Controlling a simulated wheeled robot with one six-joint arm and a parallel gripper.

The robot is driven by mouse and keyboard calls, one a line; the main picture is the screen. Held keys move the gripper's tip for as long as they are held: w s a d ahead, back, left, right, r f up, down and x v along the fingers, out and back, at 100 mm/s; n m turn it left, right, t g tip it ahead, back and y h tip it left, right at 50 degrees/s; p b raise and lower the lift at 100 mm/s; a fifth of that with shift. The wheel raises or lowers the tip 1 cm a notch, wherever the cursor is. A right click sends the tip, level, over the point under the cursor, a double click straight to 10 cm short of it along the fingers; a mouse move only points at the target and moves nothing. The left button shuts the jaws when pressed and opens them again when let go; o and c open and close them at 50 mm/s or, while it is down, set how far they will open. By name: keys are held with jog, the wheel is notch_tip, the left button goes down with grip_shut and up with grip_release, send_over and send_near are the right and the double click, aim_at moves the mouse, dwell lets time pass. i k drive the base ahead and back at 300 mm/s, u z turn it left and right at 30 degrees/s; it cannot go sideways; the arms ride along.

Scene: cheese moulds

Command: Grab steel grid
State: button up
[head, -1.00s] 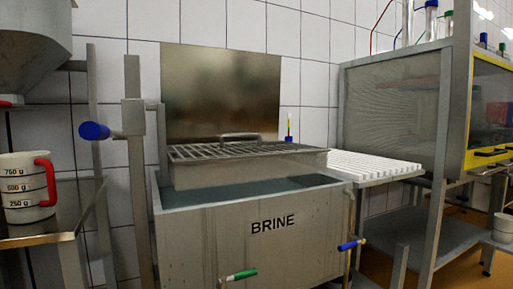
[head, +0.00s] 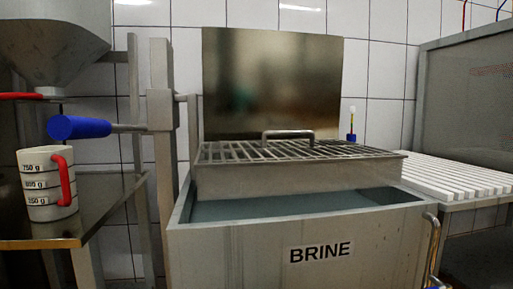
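The steel grid (head: 240,153) lies level above the brine tank (head: 215,245), on top of a metal frame or box (head: 290,178) at the tank's back. A raised metal handle (head: 288,134) stands on the grid. Greyish liquid (head: 270,207) shows in the tank in front of the grid. My gripper is not in view.
A blue-ended lever (head: 78,127) sticks out from a post at the left. A measuring cup with a red handle (head: 40,190) stands on a metal table (head: 110,205). A white slatted rack (head: 460,178) lies right of the tank. A hopper (head: 50,45) hangs upper left.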

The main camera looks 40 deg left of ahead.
aim_at(345, 151)
jog(key=u, duration=0.7)
jog(key=i, duration=0.65)
jog(key=u, duration=0.75)
